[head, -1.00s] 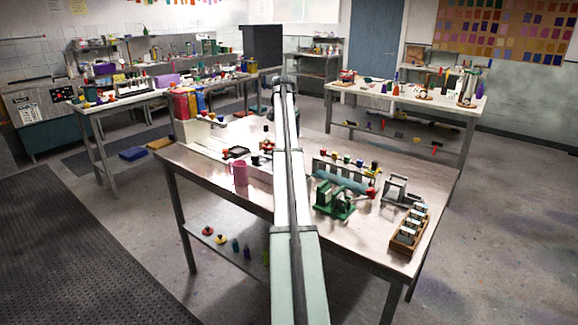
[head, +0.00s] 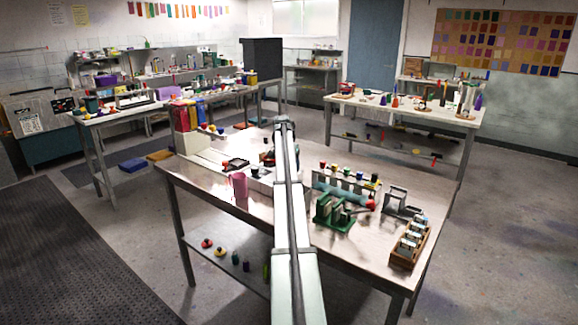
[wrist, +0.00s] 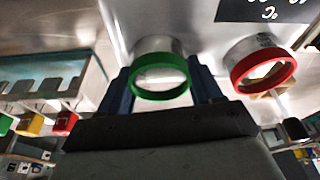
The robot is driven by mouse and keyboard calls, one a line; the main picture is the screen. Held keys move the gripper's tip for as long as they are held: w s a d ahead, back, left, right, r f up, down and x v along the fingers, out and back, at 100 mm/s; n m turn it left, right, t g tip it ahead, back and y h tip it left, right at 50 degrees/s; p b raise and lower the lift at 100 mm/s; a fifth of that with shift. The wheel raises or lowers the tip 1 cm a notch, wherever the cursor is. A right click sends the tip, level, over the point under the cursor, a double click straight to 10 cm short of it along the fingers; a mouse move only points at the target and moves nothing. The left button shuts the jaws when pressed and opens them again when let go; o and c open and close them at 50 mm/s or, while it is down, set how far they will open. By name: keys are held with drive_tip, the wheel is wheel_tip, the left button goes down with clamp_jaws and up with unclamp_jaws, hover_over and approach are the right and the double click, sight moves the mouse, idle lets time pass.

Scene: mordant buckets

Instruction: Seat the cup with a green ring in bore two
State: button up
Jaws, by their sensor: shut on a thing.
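The cup with a green ring (wrist: 160,76) is between the two dark blue fingers of my gripper (wrist: 160,88) in the wrist view. The fingers are shut on it, one at each side. Its grey metal body runs up to a pale block face (wrist: 190,22), and I cannot tell whether it is in a bore or only in front of one. A cup with a red ring (wrist: 262,70) is to its right, apart from my fingers. A black label (wrist: 265,10) shows at the top, with its writing cut off. In the head view my arm hides most of this.
A pale rack (wrist: 55,82) with green, yellow and red pieces is at the left in the wrist view. On the table (head: 205,185) stand a pink mug (head: 239,186), a green clamp-like device (head: 335,212) and a wooden tray (head: 408,262). The table's right front is partly clear.

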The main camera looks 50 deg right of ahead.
drive_tip(key=shift+f, duration=0.25)
drive_tip(key=shift+s+a+f, duration=0.1)
drive_tip(key=shift+a+f, duration=0.05)
drive_tip(key=shift+f, duration=0.3)
drive_tip(key=o, duration=1)
drive_tip(key=shift+o, duration=1)
drive_tip(key=shift+s, duration=0.15)
drive_tip(key=shift+r, duration=0.6)
drive_tip(key=v, duration=1.2)
drive_tip(key=shift+w+d+r, duration=0.2)
drive_tip(key=shift+w, duration=0.1)
